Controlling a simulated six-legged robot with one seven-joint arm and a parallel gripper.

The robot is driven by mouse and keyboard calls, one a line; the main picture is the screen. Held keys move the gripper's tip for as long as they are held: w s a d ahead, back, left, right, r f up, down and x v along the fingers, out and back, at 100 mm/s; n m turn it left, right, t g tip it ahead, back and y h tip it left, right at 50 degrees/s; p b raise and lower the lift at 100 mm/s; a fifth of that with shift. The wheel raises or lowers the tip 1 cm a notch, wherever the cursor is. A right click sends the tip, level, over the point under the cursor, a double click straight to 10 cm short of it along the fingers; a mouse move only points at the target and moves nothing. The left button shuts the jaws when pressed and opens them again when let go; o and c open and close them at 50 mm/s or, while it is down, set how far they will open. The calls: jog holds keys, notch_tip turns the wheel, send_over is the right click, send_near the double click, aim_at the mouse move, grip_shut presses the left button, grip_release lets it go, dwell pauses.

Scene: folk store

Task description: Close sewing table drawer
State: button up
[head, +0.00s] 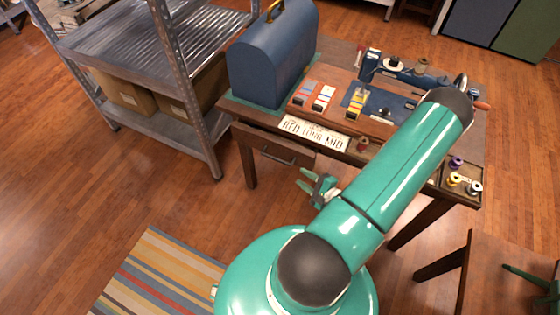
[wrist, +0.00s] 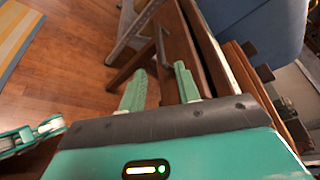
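The sewing table (head: 338,79) is brown wood with a blue sewing machine (head: 385,92) on it. Its drawer (head: 262,146), with a dark bar handle, is at the left of the table's near side. The drawer front seems to stand out a little from the table; how far is hard to tell. My gripper (head: 312,182) is in front of and to the right of the drawer, apart from it. In the wrist view, my gripper (wrist: 160,88) has its two green fingers spread with nothing between them. The drawer front (wrist: 178,42) and handle (wrist: 162,48) lie just beyond the fingertips.
A blue domed case (head: 268,58) stands at the table's left end. A licence plate (head: 313,133) and a spool lie along the near edge. A metal shelf (head: 160,45) is left of the table. A wooden stool (head: 510,262) is at lower right. Floor before the drawer is clear.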

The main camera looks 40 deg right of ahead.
aim_at(278, 160)
jog(key=x, duration=1.3)
jog(key=shift+w+a, duration=0.1)
jog(key=shift+w, duration=0.25)
grip_shut()
